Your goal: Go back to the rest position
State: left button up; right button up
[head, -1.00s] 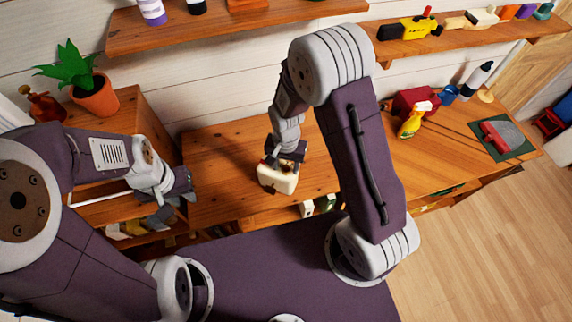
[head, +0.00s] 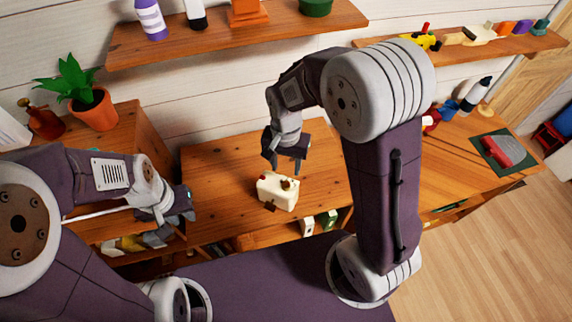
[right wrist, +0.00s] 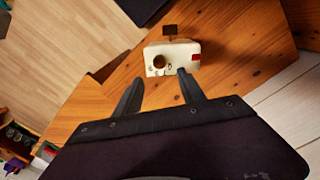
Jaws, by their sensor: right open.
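My right gripper (head: 285,160) is open and empty above the wooden desk (head: 225,165). Just below and in front of it stands a small cream box-like object (head: 277,193) with dark and reddish parts on top, apart from the fingers. In the right wrist view, the open fingers (right wrist: 160,90) point toward this cream object (right wrist: 172,58). My left gripper (head: 183,204) is at the left, by the open wooden cabinet; its fingers are too small and dark to tell open from shut.
A potted plant (head: 90,100) and a red-brown sprayer (head: 42,120) stand on the left cabinet. A shelf (head: 240,35) with bottles runs above the desk. A red tool lies on a green mat (head: 503,153) at the right. The desk around the cream object is mostly clear.

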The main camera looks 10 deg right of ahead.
jog(key=shift+m, duration=0.6)
jog(key=d+f+b, duration=0.1)
jog(key=b, duration=0.1)
jog(key=d+f+b, duration=0.1)
jog(key=f+b, duration=0.1)
jog(key=d+f+b, duration=0.1)
jog(key=f+b, duration=0.1)
jog(key=b, duration=0.1)
jog(key=shift+s+d, duration=0.2)
jog(key=shift+s, duration=0.2)
jog(key=s+d+f+n+t+b, duration=0.1)
jog(key=s+d+f+n+b, duration=0.2)
jog(key=s+f+n, duration=0.2)
jog(key=shift+s+d+f+n, duration=0.3)
jog(key=shift+s+n, duration=0.6)
jog(key=shift+s, duration=0.2)
jog(key=shift+s, duration=0.15)
